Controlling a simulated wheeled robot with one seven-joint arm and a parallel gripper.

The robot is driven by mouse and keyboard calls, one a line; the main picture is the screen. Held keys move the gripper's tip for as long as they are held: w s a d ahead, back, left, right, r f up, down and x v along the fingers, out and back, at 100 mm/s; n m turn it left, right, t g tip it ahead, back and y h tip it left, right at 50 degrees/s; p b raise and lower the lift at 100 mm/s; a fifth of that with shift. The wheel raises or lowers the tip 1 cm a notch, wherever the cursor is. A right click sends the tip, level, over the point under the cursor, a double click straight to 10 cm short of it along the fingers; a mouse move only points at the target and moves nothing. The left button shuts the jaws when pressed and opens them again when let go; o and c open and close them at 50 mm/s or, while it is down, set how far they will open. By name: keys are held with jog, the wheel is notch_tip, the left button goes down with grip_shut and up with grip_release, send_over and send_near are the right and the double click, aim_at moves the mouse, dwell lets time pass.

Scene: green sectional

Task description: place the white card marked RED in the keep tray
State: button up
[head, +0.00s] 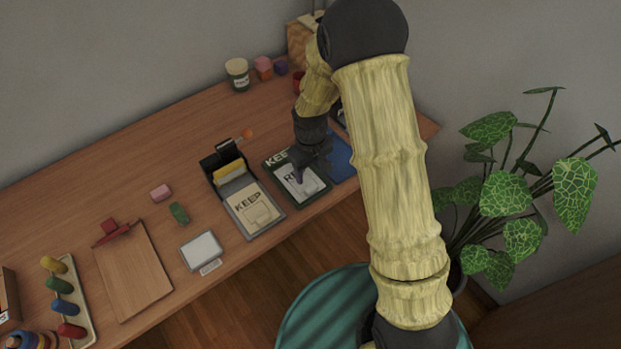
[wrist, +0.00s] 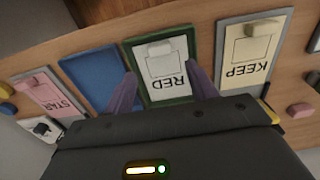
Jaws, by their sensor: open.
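The white card marked RED (wrist: 165,68) lies flat within the green-edged tray (wrist: 172,99), with a small pale block-like grip on it. In the head view the card (head: 309,184) is partly hidden by my gripper (head: 312,172), and the green tray (head: 271,174) shows part of the word KEEP at its far end. My gripper is open directly over the card; in the wrist view its two fingers (wrist: 164,88) stand apart at either side of the card. Whether they touch it cannot be told.
A grey tray with a cream card marked KEEP (head: 250,208) lies left of the green tray; a blue tray (head: 341,158) lies right. A pink card marked STAR (wrist: 42,92) shows beyond the blue tray. A clipboard (head: 133,272) and small blocks lie left. A plant (head: 520,195) stands right of the desk.

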jog(key=shift+r, duration=2.35)
jog(key=s+d+r+m+t, duration=0.2)
jog(key=s+d+r+m, duration=0.4)
jog(key=s+d+r, duration=0.4)
jog(key=s+d, duration=0.2)
jog(key=s, duration=0.2)
jog(key=shift+d+m+t, duration=0.15)
jog(key=shift+m+t, duration=0.15)
jog(key=shift+m, duration=0.1)
jog(key=shift+d, duration=0.1)
